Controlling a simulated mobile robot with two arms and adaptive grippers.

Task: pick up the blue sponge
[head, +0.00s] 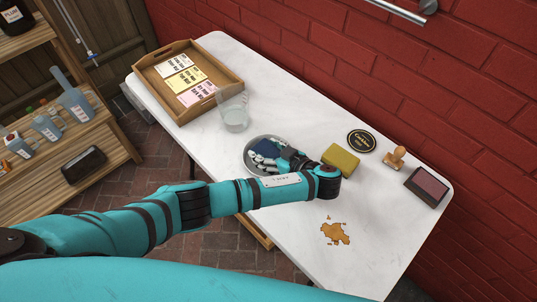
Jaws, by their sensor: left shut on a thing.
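The blue sponge (264,148) is a small dark blue block, partly hidden by my fingers, at a round grey dish (247,164) in the middle of the white table. My left gripper (273,156) reaches over the dish from the right and is shut on the blue sponge. I cannot tell whether the sponge still touches the dish. My right gripper is not in view.
A yellow-green block (341,161) lies right of the gripper. A clear glass (235,118) stands behind the dish, near a wooden tray (217,105) with cards. A black round coaster (361,141), a wooden stamp (395,158) and an ink pad (428,186) lie right. A brown spill (335,233) is in front.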

